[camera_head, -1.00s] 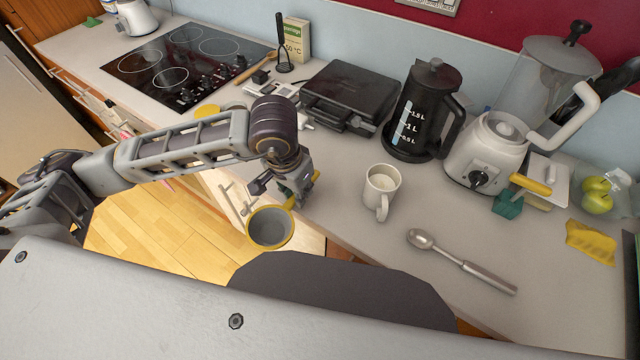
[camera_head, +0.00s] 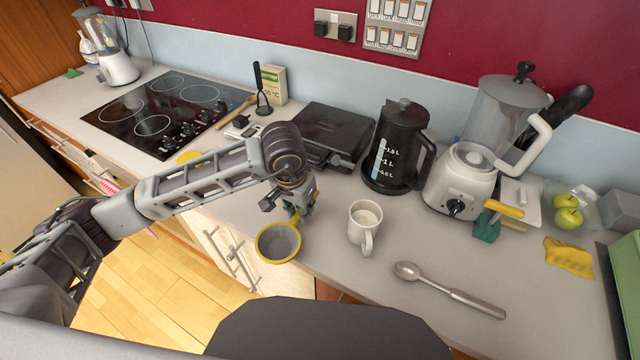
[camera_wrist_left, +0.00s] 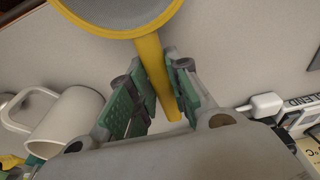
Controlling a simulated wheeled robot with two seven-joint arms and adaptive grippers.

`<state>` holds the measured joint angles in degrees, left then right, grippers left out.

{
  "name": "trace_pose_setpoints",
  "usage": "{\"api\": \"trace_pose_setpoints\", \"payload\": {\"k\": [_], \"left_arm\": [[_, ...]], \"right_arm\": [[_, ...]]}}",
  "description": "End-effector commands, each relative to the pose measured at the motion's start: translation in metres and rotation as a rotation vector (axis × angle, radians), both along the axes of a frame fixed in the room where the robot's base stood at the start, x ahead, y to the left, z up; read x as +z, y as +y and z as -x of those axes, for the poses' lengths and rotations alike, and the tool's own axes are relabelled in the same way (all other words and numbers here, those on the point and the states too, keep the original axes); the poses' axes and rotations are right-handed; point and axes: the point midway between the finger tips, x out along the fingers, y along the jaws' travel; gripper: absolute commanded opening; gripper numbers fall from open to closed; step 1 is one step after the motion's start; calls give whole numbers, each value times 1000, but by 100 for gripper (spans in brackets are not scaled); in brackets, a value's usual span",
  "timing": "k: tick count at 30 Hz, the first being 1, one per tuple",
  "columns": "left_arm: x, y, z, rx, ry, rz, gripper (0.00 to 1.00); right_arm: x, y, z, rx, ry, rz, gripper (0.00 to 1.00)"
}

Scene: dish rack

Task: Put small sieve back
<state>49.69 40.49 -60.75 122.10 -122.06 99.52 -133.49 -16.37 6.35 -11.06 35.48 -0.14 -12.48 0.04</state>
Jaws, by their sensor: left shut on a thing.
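The small sieve (camera_head: 278,243) has a yellow rim and a grey mesh bowl. In the head view it hangs over the counter's front edge, its bowl in front of the drawers. My left gripper (camera_head: 295,214) is shut on its yellow handle. In the left wrist view the handle (camera_wrist_left: 152,66) runs between the green finger pads of the left gripper (camera_wrist_left: 157,92), and the mesh bowl is cut off at the top. My right gripper is not in view.
A white mug (camera_head: 364,222) stands on the counter just right of the sieve, and a metal spoon (camera_head: 450,290) lies further right. Bare counter lies around the spoon.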

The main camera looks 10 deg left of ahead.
Motion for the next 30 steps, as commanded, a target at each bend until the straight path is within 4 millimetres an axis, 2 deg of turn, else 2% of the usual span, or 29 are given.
{"api": "trace_pose_setpoints", "payload": {"k": [6,15,30], "left_arm": [[2,-11,-24,1,1,2,0],[2,-23,-53,0,-1,3,0],[1,-25,-60,0,-1,0,0]], "right_arm": [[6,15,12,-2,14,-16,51],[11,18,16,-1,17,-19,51],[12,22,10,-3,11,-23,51]]}}
